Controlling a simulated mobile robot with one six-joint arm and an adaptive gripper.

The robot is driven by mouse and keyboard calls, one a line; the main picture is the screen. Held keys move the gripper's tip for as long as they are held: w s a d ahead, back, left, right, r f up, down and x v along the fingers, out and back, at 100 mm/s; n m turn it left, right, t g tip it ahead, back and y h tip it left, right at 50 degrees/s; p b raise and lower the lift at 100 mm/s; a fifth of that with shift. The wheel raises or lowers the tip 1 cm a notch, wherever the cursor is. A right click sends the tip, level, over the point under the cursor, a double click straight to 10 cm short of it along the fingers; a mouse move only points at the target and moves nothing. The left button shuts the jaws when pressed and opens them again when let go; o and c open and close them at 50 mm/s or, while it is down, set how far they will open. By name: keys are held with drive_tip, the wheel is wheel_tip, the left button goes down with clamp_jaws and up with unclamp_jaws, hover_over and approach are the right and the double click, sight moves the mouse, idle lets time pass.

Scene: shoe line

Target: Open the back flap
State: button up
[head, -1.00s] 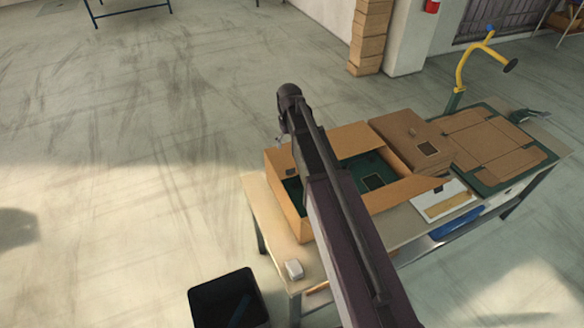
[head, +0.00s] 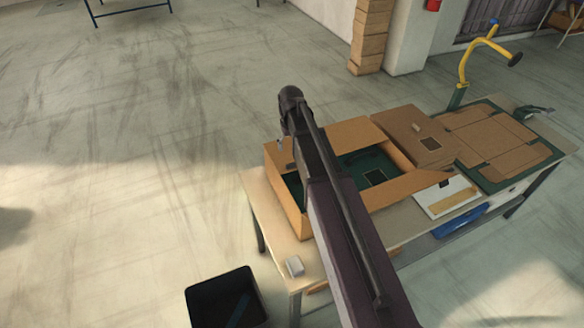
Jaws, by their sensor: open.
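An open brown cardboard box (head: 292,208) stands on the workbench, with dark green inside. A flap along its far side (head: 356,134) stands up or leans outward; its exact angle is hard to tell. Another flap (head: 412,187) spreads out at the right side. My arm crosses over the box and hides its middle. My gripper (head: 283,143) shows only as a small dark part left of the arm's end, near the box's far left corner. It is open, mostly hidden behind the arm, and I cannot tell whether it touches a flap.
A closed brown box (head: 412,128) lies right of the open one. Beyond it is a flat cardboard blank (head: 492,140) on a green mat, by a yellow curved arm (head: 467,62). A black bin (head: 226,298) stands on the floor.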

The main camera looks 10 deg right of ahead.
sight(291, 164)
drive_tip(key=shift+f+b, duration=4.5)
drive_tip(key=shift+f, duration=0.3)
clamp_jaws()
drive_tip(key=shift+r, duration=0.1)
drive_tip(key=shift+w+r, duration=0.1)
drive_tip(key=shift+r, duration=0.05)
